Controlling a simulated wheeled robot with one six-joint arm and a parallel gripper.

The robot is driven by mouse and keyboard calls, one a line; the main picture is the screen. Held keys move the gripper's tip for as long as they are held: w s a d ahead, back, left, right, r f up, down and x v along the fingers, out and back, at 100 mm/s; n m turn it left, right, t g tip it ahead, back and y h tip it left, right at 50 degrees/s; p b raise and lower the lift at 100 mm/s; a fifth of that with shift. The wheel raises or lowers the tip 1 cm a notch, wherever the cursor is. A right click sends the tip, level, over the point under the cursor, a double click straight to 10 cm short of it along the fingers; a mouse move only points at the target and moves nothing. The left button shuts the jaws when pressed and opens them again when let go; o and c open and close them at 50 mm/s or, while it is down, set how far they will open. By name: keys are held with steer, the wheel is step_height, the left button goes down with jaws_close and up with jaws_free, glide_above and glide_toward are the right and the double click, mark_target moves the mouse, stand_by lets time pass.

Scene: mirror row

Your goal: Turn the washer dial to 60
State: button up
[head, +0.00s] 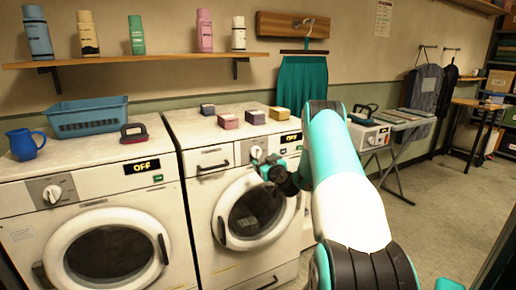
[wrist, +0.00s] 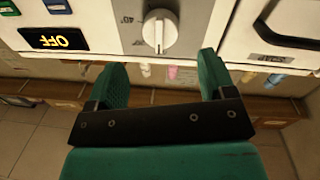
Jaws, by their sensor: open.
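The right washer (head: 215,143) has a white round dial (head: 256,152) on a grey panel, and its display (head: 290,138) reads OFF. In the wrist view, the picture is upside down. The dial (wrist: 160,30) shows a raised grip bar running up and down, with a 40° mark beside it. The exact setting and a 60 mark cannot be made out. My gripper (head: 265,163) is just in front of the panel. In the wrist view, my gripper (wrist: 161,62) is open and empty, with the dial beyond the fingertips, roughly centred between them.
A left washer (head: 85,190) with its own dial (head: 52,194) stands beside it. Small boxes (head: 228,121) sit on the right washer, and a blue basket (head: 88,117) on the left one. The right washer's round door (head: 255,212) is below the dial. Open floor (head: 450,200) lies right.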

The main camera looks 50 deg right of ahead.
mark_target(258, 155)
steer(key=p+x, duration=0.1)
steer(key=x, duration=0.6)
steer(key=shift+w+d+f+p, duration=0.1)
steer(key=shift+w+p, duration=0.05)
steer(key=shift+p, duration=0.2)
steer(key=shift+c, duration=0.3)
steer(key=c, duration=0.9)
steer(key=shift+o, duration=0.2)
